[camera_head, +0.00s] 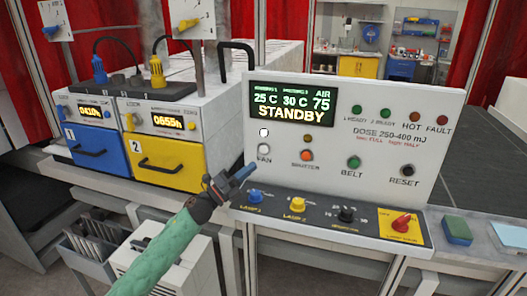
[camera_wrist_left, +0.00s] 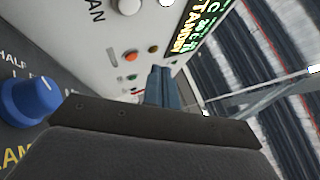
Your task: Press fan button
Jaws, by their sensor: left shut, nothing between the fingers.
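The fan button (camera_head: 264,148) is a pale round button above the FAN label on the white control panel (camera_head: 460,120). A white round lamp (camera_head: 264,132) sits just above it. In the left wrist view a pale button (camera_wrist_left: 129,5) shows at the top edge beside partly cut FAN lettering. My left gripper (camera_head: 246,170) is shut and empty, just below and left of the fan button in the head view. Its fingertips (camera_wrist_left: 160,72) point along the panel in the wrist view. I cannot tell whether they touch it. My right gripper is not in view.
An orange shutter button (camera_head: 307,155), green belt button (camera_head: 354,162) and black reset button (camera_head: 408,170) lie to the right. Below are a blue knob (camera_head: 255,196), yellow knob (camera_head: 298,204) and red switch (camera_head: 401,221). The display (camera_head: 292,103) reads STANDBY. A yellow drawer unit (camera_head: 180,165) stands left.

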